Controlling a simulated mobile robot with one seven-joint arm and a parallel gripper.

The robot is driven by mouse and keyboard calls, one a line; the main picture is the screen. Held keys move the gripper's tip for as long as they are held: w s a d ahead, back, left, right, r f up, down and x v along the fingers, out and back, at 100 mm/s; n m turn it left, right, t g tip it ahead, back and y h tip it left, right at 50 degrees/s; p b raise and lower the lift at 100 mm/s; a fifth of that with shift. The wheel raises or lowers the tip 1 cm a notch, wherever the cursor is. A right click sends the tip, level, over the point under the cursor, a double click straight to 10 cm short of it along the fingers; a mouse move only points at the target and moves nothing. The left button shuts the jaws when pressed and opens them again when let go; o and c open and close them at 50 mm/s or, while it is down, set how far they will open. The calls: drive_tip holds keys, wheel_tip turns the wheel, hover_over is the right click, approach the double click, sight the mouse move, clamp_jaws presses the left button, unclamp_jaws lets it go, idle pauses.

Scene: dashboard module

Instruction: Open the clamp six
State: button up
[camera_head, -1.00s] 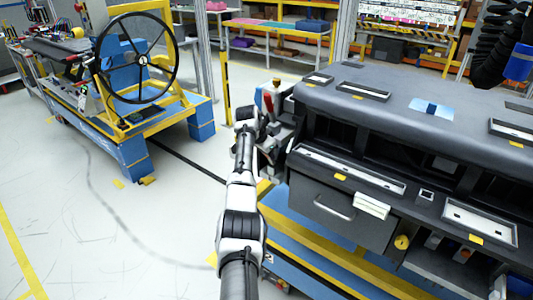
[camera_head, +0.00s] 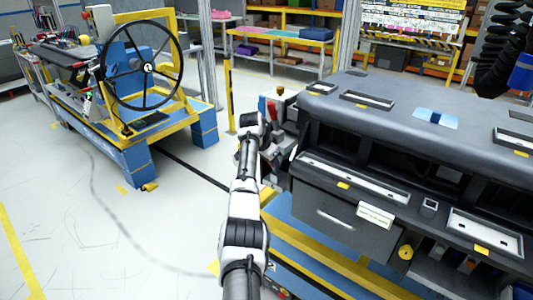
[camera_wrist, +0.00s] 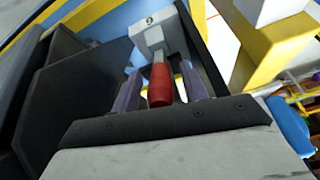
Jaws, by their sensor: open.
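A toggle clamp with a red handle (camera_wrist: 160,86) fills the middle of the wrist view. Its light grey block (camera_wrist: 152,35) carries a marking that looks like a 9, or a 6 turned over. My gripper (camera_wrist: 160,70) is open, with one grey finger on each side of the red handle. I see no clear contact between the fingers and the handle. In the head view, the red handle (camera_head: 271,110) shows at the left end of the dashboard module (camera_head: 385,125). My wrist hides part of the clamp there, and the fingertips are not clear.
Blue and yellow framing (camera_head: 330,250) runs below the dashboard. A blue and yellow stand with a black steering wheel (camera_head: 140,68) is at the left. Open pale floor (camera_head: 130,230) lies left of my arm. Shelves and tables stand at the back.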

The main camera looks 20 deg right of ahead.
drive_tip(key=b+v, duration=0.3)
drive_tip(key=v, duration=1)
drive_tip(key=shift+r, duration=0.15)
drive_tip(key=shift+a, duration=0.1)
